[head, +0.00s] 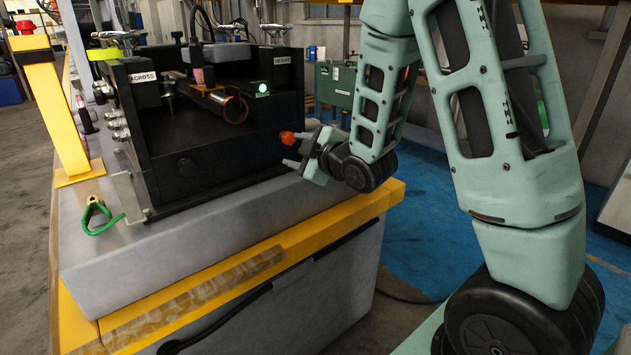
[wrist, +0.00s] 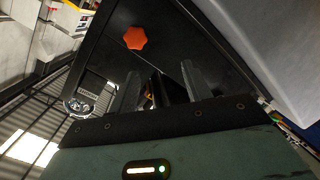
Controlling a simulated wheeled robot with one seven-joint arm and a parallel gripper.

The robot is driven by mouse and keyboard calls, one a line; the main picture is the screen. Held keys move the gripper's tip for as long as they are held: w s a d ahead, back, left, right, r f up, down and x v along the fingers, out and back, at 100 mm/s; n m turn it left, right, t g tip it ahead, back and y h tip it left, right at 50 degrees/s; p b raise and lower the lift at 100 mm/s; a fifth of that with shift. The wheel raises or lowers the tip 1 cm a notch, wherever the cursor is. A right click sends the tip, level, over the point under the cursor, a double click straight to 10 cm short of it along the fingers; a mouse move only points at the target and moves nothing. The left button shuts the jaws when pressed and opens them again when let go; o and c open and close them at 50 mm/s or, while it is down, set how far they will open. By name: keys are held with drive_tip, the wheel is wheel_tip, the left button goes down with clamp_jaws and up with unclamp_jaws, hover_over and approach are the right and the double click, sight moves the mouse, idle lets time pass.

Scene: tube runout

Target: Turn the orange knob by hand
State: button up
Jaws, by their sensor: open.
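The orange knob (head: 287,137) is on the right side of the black machine housing (head: 220,150). In the wrist view the knob (wrist: 135,38) has a lobed rim and sits on a dark panel, beyond the fingertips and nearer the left finger. My gripper (head: 295,150) is open and empty beside the housing, its fingers pointing left toward that panel. In the wrist view both fingers of my gripper (wrist: 160,80) show, apart, with the knob not between them.
The housing stands on a grey bench top (head: 120,240) with a yellow edge (head: 240,262). A copper-coloured tube (head: 234,109) and a lit green indicator (head: 262,88) are on the machine. A green looped object (head: 97,215) lies at the left. Blue floor (head: 430,215) is partly clear at right.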

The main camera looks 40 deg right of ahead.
sight(290, 139)
drive_tip(key=w+d, duration=0.1)
drive_tip(key=w, duration=0.1)
drive_tip(key=w+d+n+t, duration=0.1)
drive_tip(key=w, duration=0.1)
drive_tip(key=w+d+f+t+p, duration=0.1)
drive_tip(key=w+d, duration=0.1)
drive_tip(key=w, duration=0.1)
drive_tip(key=shift+w, duration=0.1)
idle(0.5)
drive_tip(key=shift+w+b, duration=0.1)
drive_tip(key=shift+b, duration=0.2)
drive_tip(key=c, duration=0.8)
